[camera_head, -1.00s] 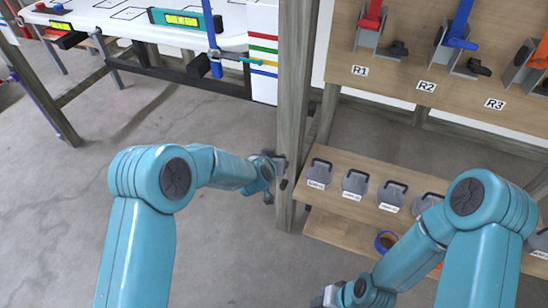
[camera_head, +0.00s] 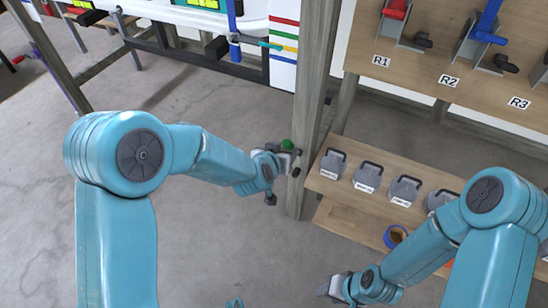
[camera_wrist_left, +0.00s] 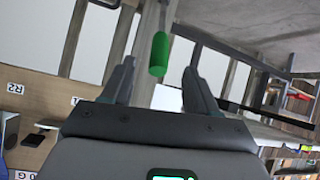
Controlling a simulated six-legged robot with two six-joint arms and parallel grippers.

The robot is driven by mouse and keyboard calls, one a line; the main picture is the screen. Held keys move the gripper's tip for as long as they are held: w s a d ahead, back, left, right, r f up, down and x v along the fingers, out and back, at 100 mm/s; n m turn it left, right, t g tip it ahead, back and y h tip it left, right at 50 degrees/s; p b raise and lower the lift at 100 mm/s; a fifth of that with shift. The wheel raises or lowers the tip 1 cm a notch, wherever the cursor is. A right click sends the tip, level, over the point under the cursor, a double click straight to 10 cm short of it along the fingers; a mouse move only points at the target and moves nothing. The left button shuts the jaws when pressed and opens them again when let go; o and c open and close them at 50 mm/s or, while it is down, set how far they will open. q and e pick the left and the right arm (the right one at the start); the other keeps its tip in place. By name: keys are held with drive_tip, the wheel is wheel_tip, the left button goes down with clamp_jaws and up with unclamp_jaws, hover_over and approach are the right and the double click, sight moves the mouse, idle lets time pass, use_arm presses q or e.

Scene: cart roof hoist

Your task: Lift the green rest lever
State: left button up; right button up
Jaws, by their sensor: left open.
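The green rest lever (camera_wrist_left: 159,54) shows in the left wrist view as a bright green cylindrical grip on a thin rod. It lies between the spread fingers of my left gripper (camera_wrist_left: 156,84), near their tips, with no visible contact on either side. In the head view, only a small green end of the lever (camera_head: 287,145) shows beside the wooden post, just above my left gripper (camera_head: 282,170). My left gripper is open and empty. My right gripper (camera_head: 336,287) is low in the head view over the floor; its jaws are too small to read.
A wooden post (camera_head: 311,95) stands right beside my left gripper. A shelf (camera_head: 326,188) with several grey handled blocks (camera_head: 367,177) is to its right. A board (camera_head: 420,70) labelled R1, R2, R3 is above. A white table is upper left; the floor (camera_head: 205,235) is clear.

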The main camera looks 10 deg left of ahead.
use_arm(q)
drive_tip(key=v, duration=0.6)
drive_tip(key=shift+s+r, duration=0.25)
drive_tip(key=shift+s, duration=0.05)
drive_tip(key=shift+a, duration=0.1)
